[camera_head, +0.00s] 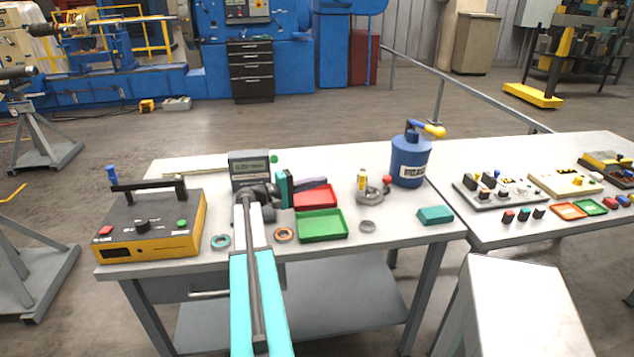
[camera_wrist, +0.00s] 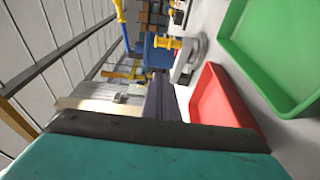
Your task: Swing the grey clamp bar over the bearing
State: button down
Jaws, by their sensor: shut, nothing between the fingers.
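A small grey round fixture (camera_head: 370,196) stands on the bench right of the red tray, with a yellow upright part (camera_head: 362,180) and a red knob (camera_head: 387,180). It shows small in the wrist view (camera_wrist: 190,58). I cannot make out the clamp bar or the bearing on it clearly at this size. A dark purple-grey bar-shaped piece (camera_head: 312,182) lies behind the red tray; it also shows in the wrist view (camera_wrist: 160,98). My gripper (camera_head: 286,188) is shut and empty, left of the red tray and apart from the fixture. Its teal part fills the bottom of the wrist view.
A blue canister (camera_head: 410,160) stands behind the fixture. A grey ring (camera_head: 367,226) and a teal block (camera_head: 435,215) lie in front.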

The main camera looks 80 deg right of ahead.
aim_at(363, 174)
jog(key=s+d+p, duration=0.4)
jog(key=s, duration=0.5)
jog(key=shift+s+d, duration=0.2)
jog(key=shift+s, duration=0.2)
jog(key=shift+w+a+b, duration=0.1)
jog(key=shift+a+b, duration=0.05)
jog(key=shift+b, duration=0.2)
